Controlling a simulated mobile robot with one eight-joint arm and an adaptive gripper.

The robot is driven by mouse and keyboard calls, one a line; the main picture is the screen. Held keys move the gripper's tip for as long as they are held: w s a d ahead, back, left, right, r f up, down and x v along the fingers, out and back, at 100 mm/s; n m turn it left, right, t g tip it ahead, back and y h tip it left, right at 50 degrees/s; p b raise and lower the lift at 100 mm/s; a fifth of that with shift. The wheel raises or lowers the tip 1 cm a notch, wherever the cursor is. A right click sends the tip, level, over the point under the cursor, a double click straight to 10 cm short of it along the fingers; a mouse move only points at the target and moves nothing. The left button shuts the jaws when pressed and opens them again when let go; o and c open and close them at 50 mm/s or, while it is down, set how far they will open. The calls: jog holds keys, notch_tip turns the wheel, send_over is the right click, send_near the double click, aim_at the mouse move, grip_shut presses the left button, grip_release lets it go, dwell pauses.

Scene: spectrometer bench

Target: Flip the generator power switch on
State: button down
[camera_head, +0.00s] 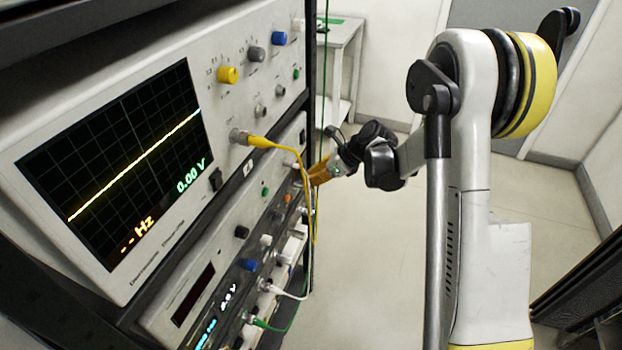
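A rack of instruments stands at the left. The oscilloscope (130,60) is on top, with a lit screen showing a flat yellow line and 0.00 V. Below it is a panel (224,240) with a dark display, knobs and sockets. A lower unit (213,320) has a lit display with a V reading. I cannot tell which unit is the generator, nor identify its power switch. A black rocker switch (215,179) is on the oscilloscope beside its screen. My gripper (318,173), with yellow-orange fingers, is at the right end of the panels. Contact and finger opening are unclear.
A yellow cable (290,152) hangs from an oscilloscope socket, close to my gripper. White and green cables plug in lower down. A pale table (340,38) stands behind. The floor (370,260) right of the rack is clear. A black ribbed object (580,285) is at lower right.

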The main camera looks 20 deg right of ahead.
jog(key=shift+r, duration=0.2)
jog(key=shift+r+p, duration=0.45)
jog(key=shift+r, duration=0.15)
jog(key=shift+d, duration=0.1)
